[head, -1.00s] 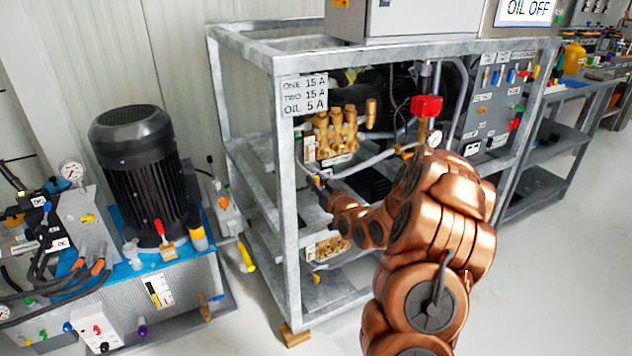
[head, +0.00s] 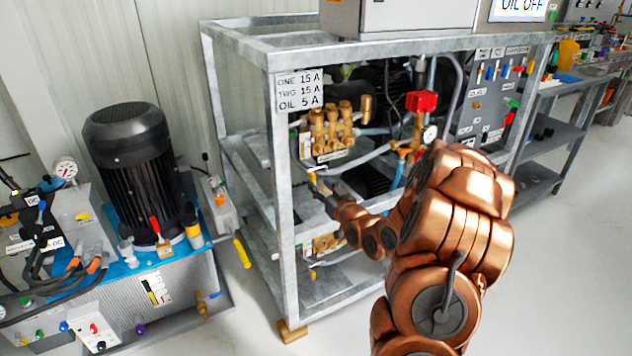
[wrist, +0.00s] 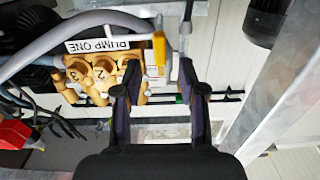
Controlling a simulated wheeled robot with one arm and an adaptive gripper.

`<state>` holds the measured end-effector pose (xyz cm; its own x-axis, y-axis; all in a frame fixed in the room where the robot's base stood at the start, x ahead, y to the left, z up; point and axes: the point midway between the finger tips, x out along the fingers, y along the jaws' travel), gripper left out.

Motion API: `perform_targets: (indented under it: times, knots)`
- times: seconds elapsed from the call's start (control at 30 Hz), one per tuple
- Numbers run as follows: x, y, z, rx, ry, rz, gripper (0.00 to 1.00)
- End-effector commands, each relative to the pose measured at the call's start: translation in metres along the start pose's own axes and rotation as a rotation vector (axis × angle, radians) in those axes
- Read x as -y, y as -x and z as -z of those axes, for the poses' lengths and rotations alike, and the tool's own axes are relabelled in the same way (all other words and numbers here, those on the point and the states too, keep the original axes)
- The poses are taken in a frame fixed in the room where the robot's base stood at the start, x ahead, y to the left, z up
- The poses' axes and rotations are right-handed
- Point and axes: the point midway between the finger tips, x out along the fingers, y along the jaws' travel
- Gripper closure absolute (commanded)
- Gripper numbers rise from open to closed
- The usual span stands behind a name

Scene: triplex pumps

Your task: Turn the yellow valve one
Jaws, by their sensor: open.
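The yellow valve handle (wrist: 159,50) shows in the wrist view beside the brass pump block (wrist: 105,76), near its white PUMP ONE label (wrist: 104,44). My gripper (wrist: 158,66) is open, with one finger on each side of the handle's line. The fingertips are close to the handle; I cannot tell whether they touch it. In the head view my gripper (head: 322,184) reaches in at the left front of the metal frame, below the upper brass pump (head: 332,128). The handle is small and partly hidden there.
Grey frame posts (head: 284,215) stand close to my gripper. A hose (head: 355,160) runs just above it. A red box (head: 421,101) and a gauge (head: 430,134) are to the right. A black motor (head: 128,165) stands on a blue-topped tank at left. Floor is clear at right.

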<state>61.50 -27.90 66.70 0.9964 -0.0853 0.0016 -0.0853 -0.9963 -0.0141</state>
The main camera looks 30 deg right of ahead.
Motion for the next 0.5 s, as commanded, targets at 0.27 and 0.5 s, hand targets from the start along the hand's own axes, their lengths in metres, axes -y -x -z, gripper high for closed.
perform_targets:
  times: [0.27,0.5]
  knots:
    - [0.000,0.019,-0.001,0.003,-0.002,-0.001,0.59]
    - [0.000,0.020,-0.001,0.002,-0.002,0.000,0.59]
